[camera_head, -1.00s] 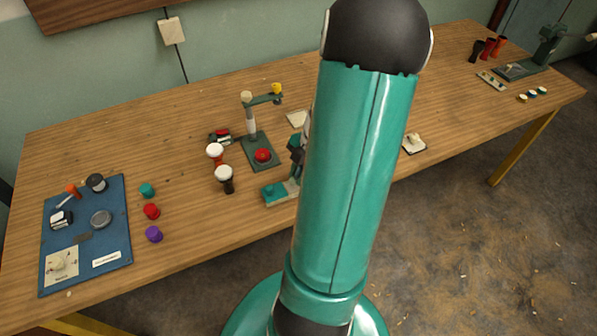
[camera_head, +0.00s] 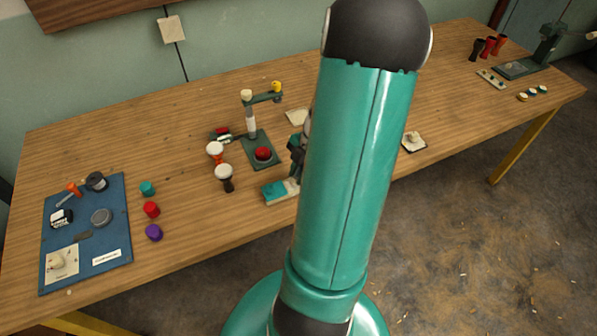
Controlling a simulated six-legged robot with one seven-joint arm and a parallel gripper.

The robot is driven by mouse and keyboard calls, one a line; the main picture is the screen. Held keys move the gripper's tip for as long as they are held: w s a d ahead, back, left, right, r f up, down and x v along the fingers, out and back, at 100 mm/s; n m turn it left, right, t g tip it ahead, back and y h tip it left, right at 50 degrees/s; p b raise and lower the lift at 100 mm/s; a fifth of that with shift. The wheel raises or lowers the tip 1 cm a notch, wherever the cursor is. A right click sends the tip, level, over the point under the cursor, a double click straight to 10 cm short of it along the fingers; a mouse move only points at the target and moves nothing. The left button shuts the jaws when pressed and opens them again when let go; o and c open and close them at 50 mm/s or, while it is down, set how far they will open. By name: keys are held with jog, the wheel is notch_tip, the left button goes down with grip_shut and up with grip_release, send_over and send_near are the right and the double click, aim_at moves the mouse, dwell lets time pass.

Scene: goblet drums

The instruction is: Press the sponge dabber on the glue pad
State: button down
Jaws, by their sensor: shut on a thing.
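My gripper is hidden behind my own teal arm, which fills the middle of the view. A dark, teal-edged shape (camera_head: 297,150) shows just left of the arm; I cannot tell whether it is part of my gripper or a fixture. Below it is a low teal and cream block (camera_head: 279,191) near the table's front edge, partly covered by the arm. I cannot tell whether this is the glue pad. No sponge dabber can be made out for sure. A cream square with a knob on a dark base (camera_head: 413,142) stands right of the arm.
A wooden table (camera_head: 170,130) carries a blue mat (camera_head: 115,215) with tools at left, coloured caps (camera_head: 152,210), two small goblet drums (camera_head: 224,173), and a stand with a red dome (camera_head: 263,154). More drums (camera_head: 487,47) are far right. The table's middle left is mostly clear.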

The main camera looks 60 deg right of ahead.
dwell(0.4)
jog(key=shift+r, duration=3.5)
